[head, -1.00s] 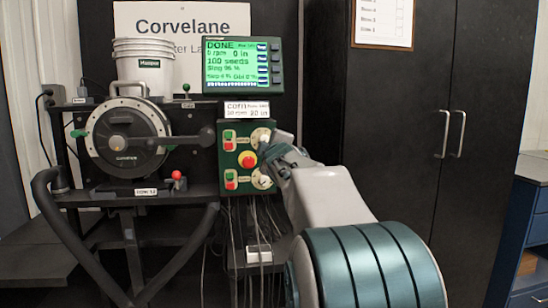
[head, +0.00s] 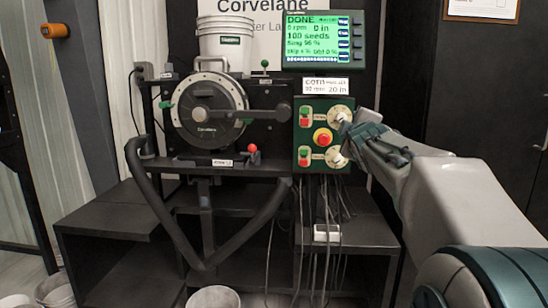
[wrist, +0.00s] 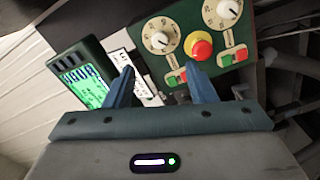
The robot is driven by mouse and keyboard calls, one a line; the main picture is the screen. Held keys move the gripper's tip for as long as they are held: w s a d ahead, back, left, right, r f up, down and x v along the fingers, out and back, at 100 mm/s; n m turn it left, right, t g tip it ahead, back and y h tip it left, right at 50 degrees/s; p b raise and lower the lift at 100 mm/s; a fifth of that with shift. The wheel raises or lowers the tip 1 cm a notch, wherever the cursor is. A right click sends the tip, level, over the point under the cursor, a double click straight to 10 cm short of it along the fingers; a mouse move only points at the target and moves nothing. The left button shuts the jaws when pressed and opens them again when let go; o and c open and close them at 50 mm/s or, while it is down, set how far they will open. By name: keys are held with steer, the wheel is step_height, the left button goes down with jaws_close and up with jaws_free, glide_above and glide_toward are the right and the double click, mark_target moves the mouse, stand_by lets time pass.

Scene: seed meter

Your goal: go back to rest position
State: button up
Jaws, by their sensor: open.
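My gripper (wrist: 165,85) is open and empty in the wrist view, its two blue fingers apart in front of the green control panel (wrist: 185,28). The panel also shows in the head view, with two dials, a red mushroom button (head: 322,138) and red and green push buttons. In the head view my gripper (head: 352,128) is at the panel's right edge, near the upper dial (head: 340,115). Its fingertips are hard to make out there; whether they touch the panel I cannot tell. The display (head: 318,42) reads DONE, 0 rpm, 100 seeds.
The seed meter disc (head: 209,115) stands left of the panel, with a white bucket (head: 225,45) above. Cables hang under the panel. A dark cabinet (head: 480,110) stands at the right. A bucket (head: 213,297) is on the floor.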

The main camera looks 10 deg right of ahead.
steer(key=s+a+f+m+g+y+p, duration=0.1)
steer(key=s+a+m+g+p, duration=0.2)
steer(key=s+p, duration=0.7)
steer(key=s+a+f+m+g+y+p, duration=0.1)
steer(key=s+a+m+g+p, duration=0.3)
steer(key=s+a+p, duration=0.5)
steer(key=s+a+f+m+g+y+p, duration=0.1)
steer(key=s+a+m+g+y+p, duration=0.2)
steer(key=s+p, duration=0.9)
steer(key=a+m+g+p, duration=0.1)
steer(key=a+g, duration=0.2)
steer(key=g, duration=0.1)
steer(key=shift+s+g, duration=0.2)
steer(key=shift+g, duration=0.1)
